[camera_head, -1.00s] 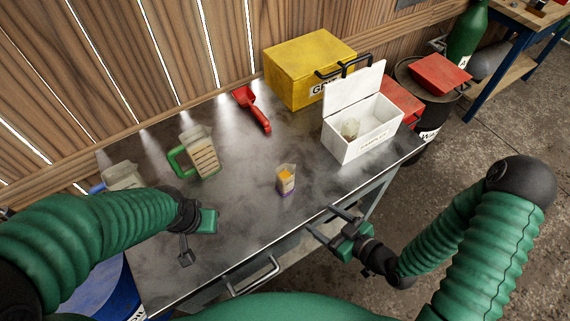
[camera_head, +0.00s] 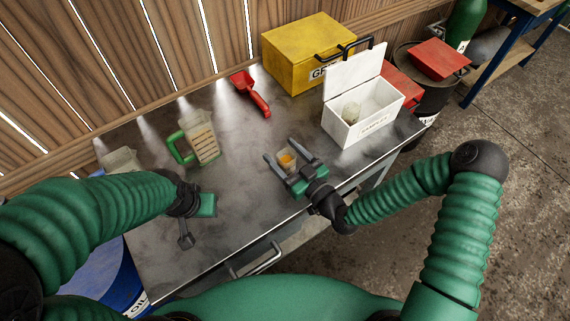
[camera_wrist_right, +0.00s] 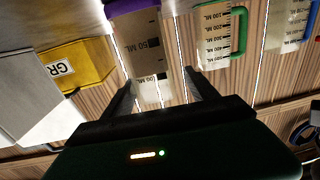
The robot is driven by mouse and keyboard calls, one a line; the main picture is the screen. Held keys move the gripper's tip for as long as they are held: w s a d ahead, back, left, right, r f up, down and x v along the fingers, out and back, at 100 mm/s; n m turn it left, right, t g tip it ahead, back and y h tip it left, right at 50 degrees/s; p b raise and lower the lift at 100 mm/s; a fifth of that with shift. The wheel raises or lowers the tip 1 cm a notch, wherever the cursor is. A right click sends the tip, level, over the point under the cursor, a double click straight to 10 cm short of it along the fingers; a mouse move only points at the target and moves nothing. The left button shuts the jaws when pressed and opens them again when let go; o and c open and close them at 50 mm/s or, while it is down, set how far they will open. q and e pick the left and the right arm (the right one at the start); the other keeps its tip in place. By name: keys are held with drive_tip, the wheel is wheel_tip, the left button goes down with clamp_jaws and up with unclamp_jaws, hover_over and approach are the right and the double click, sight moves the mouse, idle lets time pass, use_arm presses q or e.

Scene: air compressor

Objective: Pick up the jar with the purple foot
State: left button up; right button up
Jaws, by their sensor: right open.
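The jar (camera_head: 287,160) is a small clear measuring jar with orange contents, standing on the grey table. Its purple foot is hidden in the head view but shows at the top edge of the right wrist view, where the jar (camera_wrist_right: 142,45) appears upside down with volume marks. My right gripper (camera_head: 281,150) is open, its fingers reaching either side of the jar in the head view. I cannot tell whether they touch it. My left gripper (camera_head: 188,238) hangs over the table's left front; its opening is unclear.
A yellow box (camera_head: 305,52) stands at the back. An open white box (camera_head: 362,118) holding a pale object stands right of the jar. A blue-handled jug (camera_head: 122,160) is partly behind my left arm.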

drive_tip(key=shift+w+a, duration=0.2)
drive_tip(key=shift+w, duration=0.3)
drive_tip(key=shift+w+a, duration=0.2)
drive_tip(key=shift+w, duration=0.25)
drive_tip(key=shift+s+a, duration=0.1)
clamp_jaws()
